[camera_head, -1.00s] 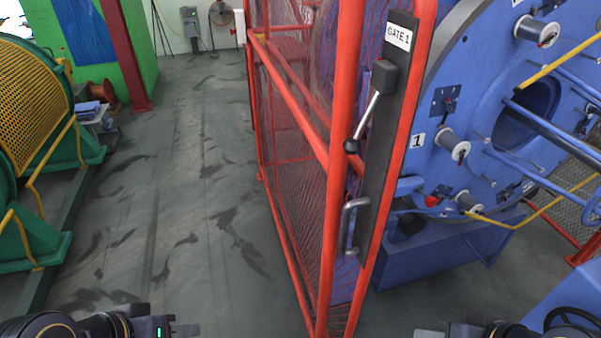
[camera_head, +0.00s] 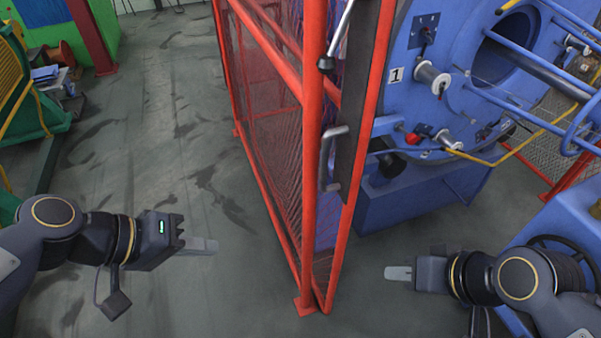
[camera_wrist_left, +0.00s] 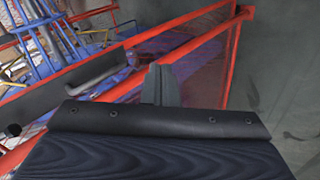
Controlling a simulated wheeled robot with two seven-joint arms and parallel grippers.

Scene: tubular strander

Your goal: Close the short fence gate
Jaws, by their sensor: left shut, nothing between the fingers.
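The red-framed mesh gate (camera_head: 275,140) stands upright in the middle of the head view, its near edge towards me. My left gripper (camera_head: 208,246) is shut and empty, left of the gate and below the handle, apart from both. My right gripper (camera_head: 392,272) is right of the gate, pointing left at it, touching nothing; its jaws show side-on. The left wrist view shows the shut left fingers (camera_wrist_left: 160,85), with the red gate frame (camera_wrist_left: 190,25) and grey handle (camera_wrist_left: 95,76) beyond.
The blue strander machine (camera_head: 440,170) fills the right side, with a dark handwheel (camera_head: 560,250) near my right arm. Green machinery (camera_head: 50,125) stands at the far left. The grey floor (camera_head: 150,150) left of the gate is clear.

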